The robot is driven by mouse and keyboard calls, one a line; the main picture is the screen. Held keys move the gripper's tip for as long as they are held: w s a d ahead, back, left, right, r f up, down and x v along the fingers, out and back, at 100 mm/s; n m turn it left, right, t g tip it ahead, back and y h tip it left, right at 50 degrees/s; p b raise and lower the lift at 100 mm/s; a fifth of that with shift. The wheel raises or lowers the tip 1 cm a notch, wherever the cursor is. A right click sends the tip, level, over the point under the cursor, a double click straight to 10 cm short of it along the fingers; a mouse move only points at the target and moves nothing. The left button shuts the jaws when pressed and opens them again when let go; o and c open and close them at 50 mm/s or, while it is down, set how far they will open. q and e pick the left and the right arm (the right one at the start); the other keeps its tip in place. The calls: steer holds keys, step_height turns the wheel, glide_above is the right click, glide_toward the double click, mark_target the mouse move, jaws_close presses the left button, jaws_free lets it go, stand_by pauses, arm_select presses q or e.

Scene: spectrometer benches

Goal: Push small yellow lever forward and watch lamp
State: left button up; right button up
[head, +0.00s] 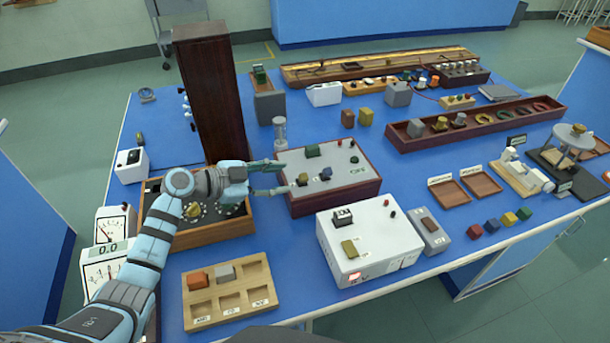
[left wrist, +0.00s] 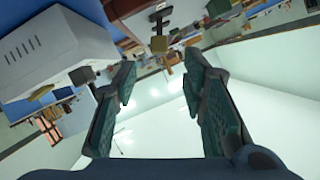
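A small yellow lever (head: 302,180) stands on the grey top of a dark red-sided box (head: 335,192), near its left edge. Dark blue-black (head: 326,173) and green (head: 313,150) parts sit beside it. My left gripper (head: 281,179) is at the left edge of this box, fingers apart and empty, pointing at the yellow lever. In the left wrist view my open fingers (left wrist: 158,85) frame a gap, with a small yellow piece (left wrist: 159,44) beyond the tips; I cannot tell which part it is. A small red knob or lamp (head: 352,143) is on the box. My right gripper is not in view.
A white box (head: 375,262) with a yellow piece on top and a lit red display stands in front. A wooden tray (head: 228,312) with blocks is at the front left. A tall dark cabinet (head: 211,100) stands behind my left arm. Bare blue table (head: 290,240) lies between.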

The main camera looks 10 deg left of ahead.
mark_target(302, 177)
arm_select(q)
steer(key=x, duration=0.8)
steer(key=shift+f, duration=0.1)
jaws_close()
